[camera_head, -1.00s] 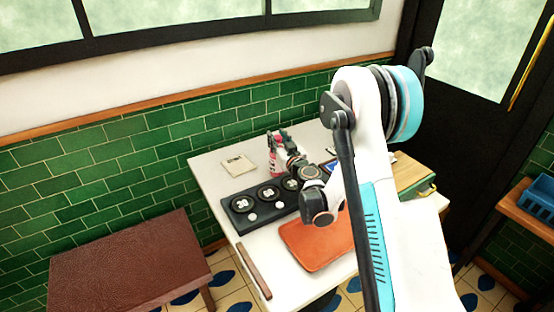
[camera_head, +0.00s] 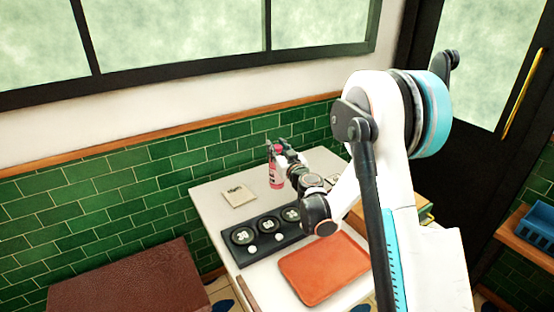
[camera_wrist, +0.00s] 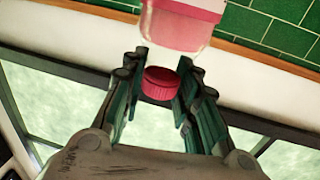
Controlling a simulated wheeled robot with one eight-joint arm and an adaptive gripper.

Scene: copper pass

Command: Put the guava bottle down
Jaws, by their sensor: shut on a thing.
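The guava bottle (camera_head: 276,176), pink with a red cap, is upright at the back of the white table (camera_head: 211,204). My gripper (camera_head: 283,148) is shut on it near its top. In the wrist view the red cap (camera_wrist: 160,83) sits between my two fingers (camera_wrist: 158,85), with the pink-labelled body (camera_wrist: 183,25) beyond. I cannot tell whether the bottle's base touches the table or hangs above it.
A beige card (camera_head: 238,197) lies left of the bottle. A black strip with round dials (camera_head: 243,237) and an orange tray (camera_head: 322,268) lie in front. The green-tiled wall (camera_head: 150,175) is close behind the table.

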